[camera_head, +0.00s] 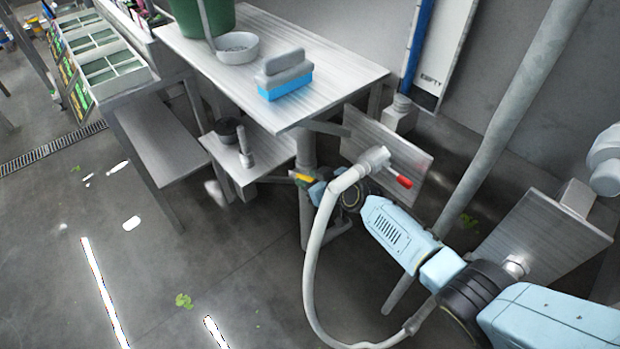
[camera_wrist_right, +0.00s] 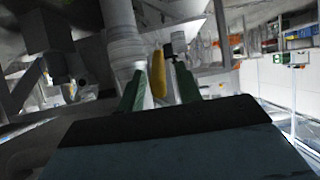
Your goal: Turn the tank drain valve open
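A yellow lever (camera_head: 304,178), which looks like the drain valve's handle, sits by the grey vertical pipe (camera_head: 306,218) under the steel table. My right gripper (camera_head: 306,181) is at this lever, its fingers small and partly hidden in the head view. In the right wrist view, the yellow lever (camera_wrist_right: 158,74) stands between the two green fingers (camera_wrist_right: 160,82), with gaps visible on both sides. The gripper is open around it. The valve body is not clearly seen. A green tank (camera_head: 203,14) stands on the table above. My left gripper is out of view.
The steel table (camera_head: 345,70) overhangs the lever and carries a blue-and-grey brush (camera_head: 284,76) and a white bowl (camera_head: 238,48). A red-tipped handle (camera_head: 403,182) and a loose grey hose (camera_head: 309,270) are close to my right arm. A gauge marked EMPTY (camera_head: 432,79) stands behind.

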